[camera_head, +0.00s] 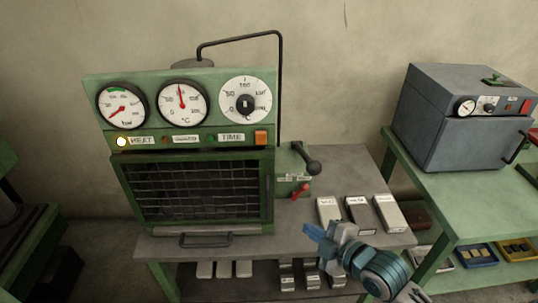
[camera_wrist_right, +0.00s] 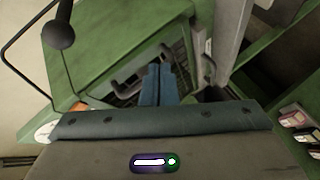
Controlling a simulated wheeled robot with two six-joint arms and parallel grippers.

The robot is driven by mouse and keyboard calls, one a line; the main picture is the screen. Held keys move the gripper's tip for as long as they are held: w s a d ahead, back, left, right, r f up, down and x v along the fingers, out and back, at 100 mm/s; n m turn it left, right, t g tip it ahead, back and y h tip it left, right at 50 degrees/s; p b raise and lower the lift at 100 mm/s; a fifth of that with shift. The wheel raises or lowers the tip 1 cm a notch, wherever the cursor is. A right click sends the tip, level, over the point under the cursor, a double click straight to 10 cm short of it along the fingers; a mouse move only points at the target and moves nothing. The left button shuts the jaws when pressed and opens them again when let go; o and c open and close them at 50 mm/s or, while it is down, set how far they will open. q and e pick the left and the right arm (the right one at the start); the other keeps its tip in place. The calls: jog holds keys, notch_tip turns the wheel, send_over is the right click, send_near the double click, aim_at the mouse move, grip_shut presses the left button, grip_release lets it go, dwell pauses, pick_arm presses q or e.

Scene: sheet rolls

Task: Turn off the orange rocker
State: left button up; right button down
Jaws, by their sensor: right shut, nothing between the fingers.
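The orange rocker (camera_head: 261,138) sits at the right end of the label strip on the front of a green press machine (camera_head: 200,78), right of the TIME label. I cannot tell its on or off position. A lamp (camera_head: 121,141) beside the HEAT label glows. My right gripper (camera_head: 312,232) is shut and empty, its blue fingers together, low and right of the rocker and apart from it. In the right wrist view the closed fingers (camera_wrist_right: 158,82) point at the machine's front, and a small orange patch, likely the rocker (camera_wrist_right: 80,106), shows at the left.
A black-knobbed lever (camera_head: 312,167) and a red handle (camera_head: 300,190) stick out on the machine's right side. Pale blocks (camera_head: 391,213) lie on the bench near my gripper. A grey oven (camera_head: 460,125) stands on a green table at right. The space before the machine's grille is clear.

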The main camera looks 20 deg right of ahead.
notch_tip(320, 180, up, 16)
jog(key=a+n+t+y, duration=0.3)
jog(key=n+y, duration=0.2)
jog(key=n, duration=0.4)
jog(key=shift+s+f, duration=0.2)
jog(key=shift+t, duration=0.3)
jog(key=b, duration=0.3)
send_near(256, 138)
jog(key=a, duration=0.4)
jog(key=w, duration=0.1)
jog(key=w+p, duration=0.1)
jog(key=w+r, duration=0.1)
jog(key=w, duration=0.1)
jog(key=shift+d, duration=0.35)
jog(key=shift+w+d+p, duration=0.25)
jog(key=shift+w+p, duration=0.15)
jog(key=shift+w, duration=0.15)
